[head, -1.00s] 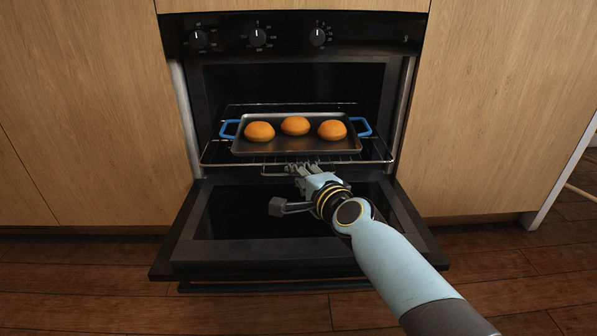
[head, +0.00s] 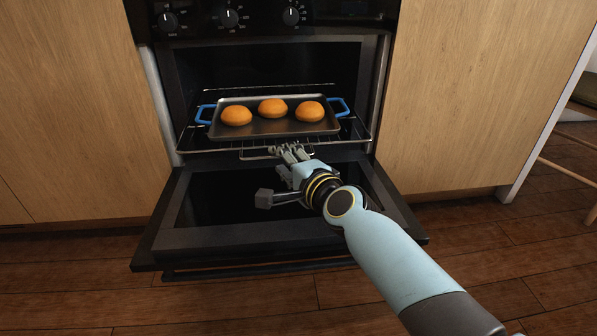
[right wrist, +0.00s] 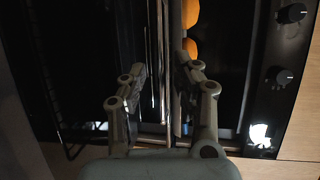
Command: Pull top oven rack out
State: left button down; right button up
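The top oven rack (head: 358,135) is a wire rack inside the open oven, with a narrower wire loop (head: 246,156) at its front. A metal tray (head: 262,129) with blue handles and three buns (head: 272,108) rests on it. My right gripper (head: 288,150) is at the middle of the rack's front edge. In the right wrist view its two fingers (right wrist: 162,72) stand apart, one on each side of the rack's front bars (right wrist: 164,50). Gaps show between the fingers and the bars. My left gripper is not in view.
The oven door (head: 270,237) is folded down below my right arm. Control knobs (head: 229,18) line the panel above. Wooden cabinet fronts (head: 462,100) flank the oven. The floor (head: 250,296) in front is clear, and a chair or stool (head: 584,100) shows at the far right.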

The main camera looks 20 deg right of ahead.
jog(key=v, duration=0.9)
